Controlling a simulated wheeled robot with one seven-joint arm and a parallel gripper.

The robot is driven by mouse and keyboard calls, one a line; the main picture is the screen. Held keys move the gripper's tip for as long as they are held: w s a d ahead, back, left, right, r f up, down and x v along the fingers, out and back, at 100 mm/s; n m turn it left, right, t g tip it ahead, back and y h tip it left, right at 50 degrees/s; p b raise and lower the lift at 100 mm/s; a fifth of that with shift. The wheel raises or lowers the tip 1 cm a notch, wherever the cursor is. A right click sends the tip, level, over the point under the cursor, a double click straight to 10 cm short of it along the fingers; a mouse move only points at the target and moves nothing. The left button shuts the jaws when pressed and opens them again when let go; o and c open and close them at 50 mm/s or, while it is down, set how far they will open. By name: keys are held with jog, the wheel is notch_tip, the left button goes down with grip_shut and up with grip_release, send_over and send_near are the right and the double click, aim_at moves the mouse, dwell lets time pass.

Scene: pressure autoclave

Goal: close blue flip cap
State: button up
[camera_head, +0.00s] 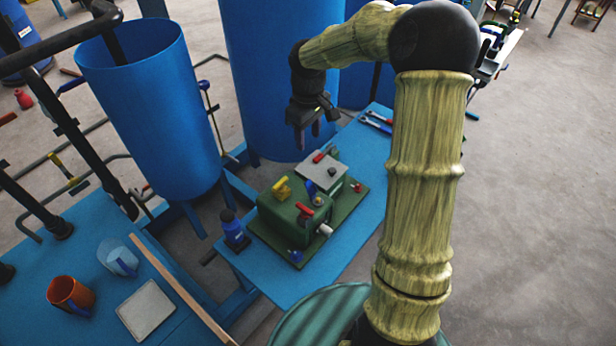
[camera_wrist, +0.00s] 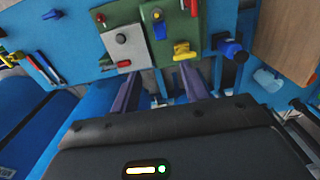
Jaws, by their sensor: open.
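A blue flap (camera_head: 310,187), which may be the blue flip cap, stands tilted up on the green device between the green box (camera_head: 285,212) and the grey box (camera_head: 321,173). In the wrist view the blue flap (camera_wrist: 159,28) lies beyond the fingertips, left of the yellow handle (camera_wrist: 182,50). Its hinge is too small to make out. My gripper (camera_head: 308,142) is open and empty, above and behind the device, apart from it. In the wrist view my gripper's two fingers (camera_wrist: 160,82) are spread with nothing between them.
The device's green base (camera_head: 350,197) rests on a blue table (camera_head: 345,255). A dark blue bottle (camera_head: 233,232) stands at its left. Red handles and a yellow handle (camera_head: 282,187) stick up from the boxes. Large blue tanks (camera_head: 150,110) stand behind. Pliers-like tools (camera_head: 375,122) lie at the far end.

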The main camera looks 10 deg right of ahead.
aim_at(308, 181)
notch_tip(308, 181, down, 17)
jog(key=shift+s+f+p, duration=0.15)
jog(key=shift+f+p, duration=0.05)
jog(key=shift+p, duration=0.5)
dwell(0.3)
jog(key=c, duration=0.9)
